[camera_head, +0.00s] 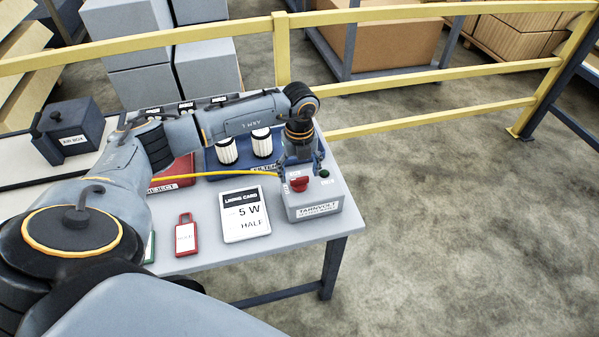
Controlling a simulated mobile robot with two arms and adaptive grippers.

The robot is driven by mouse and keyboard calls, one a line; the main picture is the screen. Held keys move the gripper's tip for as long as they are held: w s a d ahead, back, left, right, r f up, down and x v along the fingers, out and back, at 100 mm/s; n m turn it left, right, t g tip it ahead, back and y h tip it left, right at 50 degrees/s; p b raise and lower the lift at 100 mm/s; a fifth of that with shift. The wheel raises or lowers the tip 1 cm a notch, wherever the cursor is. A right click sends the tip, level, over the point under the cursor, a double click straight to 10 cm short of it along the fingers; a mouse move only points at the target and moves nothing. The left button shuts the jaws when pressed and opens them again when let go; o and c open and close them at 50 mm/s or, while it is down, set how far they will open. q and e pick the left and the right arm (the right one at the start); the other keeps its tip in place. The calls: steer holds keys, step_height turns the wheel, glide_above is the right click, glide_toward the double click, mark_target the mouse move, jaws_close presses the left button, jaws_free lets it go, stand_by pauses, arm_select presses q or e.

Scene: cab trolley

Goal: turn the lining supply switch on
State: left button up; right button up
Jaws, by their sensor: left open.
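A grey supply box (335,192) labelled TARNVOLT stands at the right end of the grey table. On its top are a red switch knob (299,185) and a small dark green button or lamp (324,174). My left gripper (301,172) points down over the back of the box, just behind the red knob. Its fingers are open and apart, with one near each side of the box's top. I cannot tell whether they touch the box or knob. The wording beside the knob is too small to read. My right gripper is not in view.
A yellow cable (225,172) runs left from the box. A LINING CARD (245,214) reading 5 W HALF and a red tag (186,236) lie on the table (200,262). A blue filter tray (220,177) and a red REJECT bin (183,168) stand behind. Yellow rails (440,79) run beyond.

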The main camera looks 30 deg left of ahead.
arm_select(q)
steer(key=shift+f, duration=1)
steer(key=c, duration=1.1)
steer(key=shift+c, duration=0.2)
